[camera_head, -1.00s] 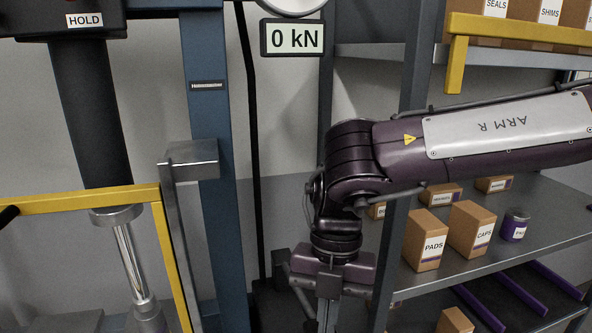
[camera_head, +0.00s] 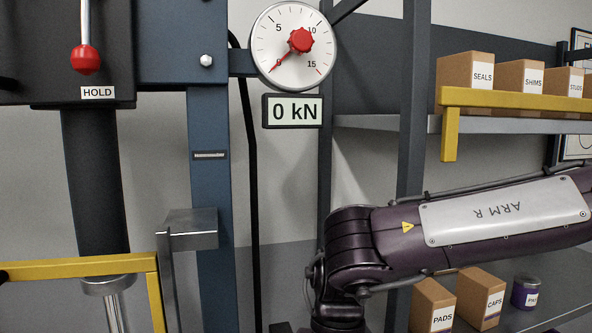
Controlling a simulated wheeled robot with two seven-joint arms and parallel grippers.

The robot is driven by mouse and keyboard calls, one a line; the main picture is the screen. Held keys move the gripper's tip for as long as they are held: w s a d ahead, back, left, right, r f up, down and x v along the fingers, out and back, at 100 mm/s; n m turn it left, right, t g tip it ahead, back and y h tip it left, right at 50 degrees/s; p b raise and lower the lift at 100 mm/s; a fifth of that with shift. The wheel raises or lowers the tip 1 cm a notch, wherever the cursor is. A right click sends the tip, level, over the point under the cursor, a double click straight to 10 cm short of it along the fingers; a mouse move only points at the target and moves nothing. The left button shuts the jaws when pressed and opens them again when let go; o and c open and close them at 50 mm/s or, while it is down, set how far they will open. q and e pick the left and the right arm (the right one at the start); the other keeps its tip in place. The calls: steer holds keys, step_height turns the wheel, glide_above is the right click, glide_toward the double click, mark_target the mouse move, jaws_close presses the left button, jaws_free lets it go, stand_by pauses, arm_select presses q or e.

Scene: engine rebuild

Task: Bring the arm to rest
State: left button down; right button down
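My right arm, marked ARM R (camera_head: 505,209), comes in from the right and bends downward at a dark purple joint (camera_head: 352,240). The wrist runs off the bottom edge, so its gripper is out of view. My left arm and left gripper are not in the picture.
A blue press frame (camera_head: 212,180) stands at left with a red-knobbed lever (camera_head: 86,58), a yellow guard (camera_head: 80,267) and a dial gauge (camera_head: 292,46) over a 0 kN display (camera_head: 292,111). At right, shelves hold a SEALS box (camera_head: 466,76), a PADS box (camera_head: 432,305) and a purple can (camera_head: 526,291).

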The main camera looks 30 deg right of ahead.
stand_by(0.8)
step_height(320, 180, down, 14)
steer(key=b, duration=1.2)
step_height(320, 180, up, 17)
steer(key=p, duration=1.3)
steer(key=shift+f, duration=0.4)
steer(key=shift+f+b, duration=0.75)
steer(key=shift+f, duration=0.45)
steer(key=shift+f+b, duration=0.9)
steer(key=shift+f, duration=0.15)
